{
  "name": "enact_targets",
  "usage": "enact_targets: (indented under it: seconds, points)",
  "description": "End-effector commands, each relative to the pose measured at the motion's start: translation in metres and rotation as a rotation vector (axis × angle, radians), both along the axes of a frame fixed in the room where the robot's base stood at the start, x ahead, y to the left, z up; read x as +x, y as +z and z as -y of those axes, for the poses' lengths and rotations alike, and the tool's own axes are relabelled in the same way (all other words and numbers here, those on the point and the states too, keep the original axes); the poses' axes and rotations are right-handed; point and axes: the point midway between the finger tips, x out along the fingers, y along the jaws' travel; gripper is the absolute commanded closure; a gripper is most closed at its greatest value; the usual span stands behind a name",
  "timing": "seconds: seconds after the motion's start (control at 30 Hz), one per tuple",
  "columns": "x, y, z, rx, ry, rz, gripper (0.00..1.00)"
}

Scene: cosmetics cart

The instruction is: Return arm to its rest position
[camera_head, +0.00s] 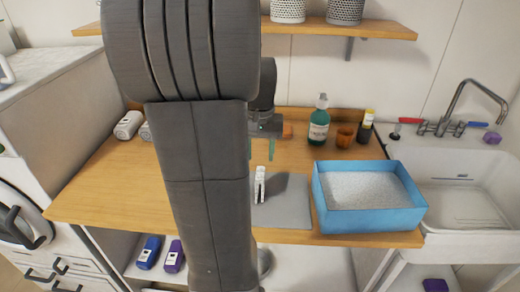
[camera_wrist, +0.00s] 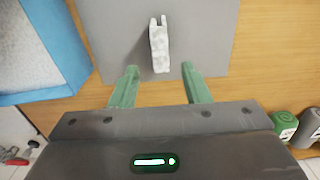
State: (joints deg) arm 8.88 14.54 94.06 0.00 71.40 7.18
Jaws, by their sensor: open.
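My gripper (camera_wrist: 158,88) shows in the wrist view with its two green fingers apart and nothing between them. In the head view my gripper (camera_head: 260,149) is partly hidden behind my own arm, above the wooden table (camera_head: 95,195). A white slim object (camera_wrist: 159,46) stands or lies on a grey mat (camera_wrist: 110,35) ahead of the fingertips, apart from them. The same white object (camera_head: 260,184) shows on the grey mat (camera_head: 290,210) in the head view, just right of my arm.
A blue box (camera_head: 375,219) with pale granular fill sits on the table at the right. A green bottle (camera_head: 319,122), an amber cup (camera_head: 345,138) and a dark yellow-capped bottle (camera_head: 366,127) stand at the back. A sink (camera_head: 465,205) is at far right. A shelf (camera_head: 390,30) hangs above.

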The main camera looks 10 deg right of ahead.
Motion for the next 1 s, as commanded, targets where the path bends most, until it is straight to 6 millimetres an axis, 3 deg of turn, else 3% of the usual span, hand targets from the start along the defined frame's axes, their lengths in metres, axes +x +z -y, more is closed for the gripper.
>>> enact_targets:
  seconds: [0.37,0.53,0.67,1.0]
  points:
    - [0.000,0.005,0.000,0.000,0.000,0.000,0.57]
    - [0.000,-0.002,0.000,0.001,0.000,-0.002,0.57]
    - [-0.001,-0.019,0.000,0.000,0.000,-0.004,0.57]
    - [-0.001,-0.087,0.000,0.001,0.000,-0.006,0.57]
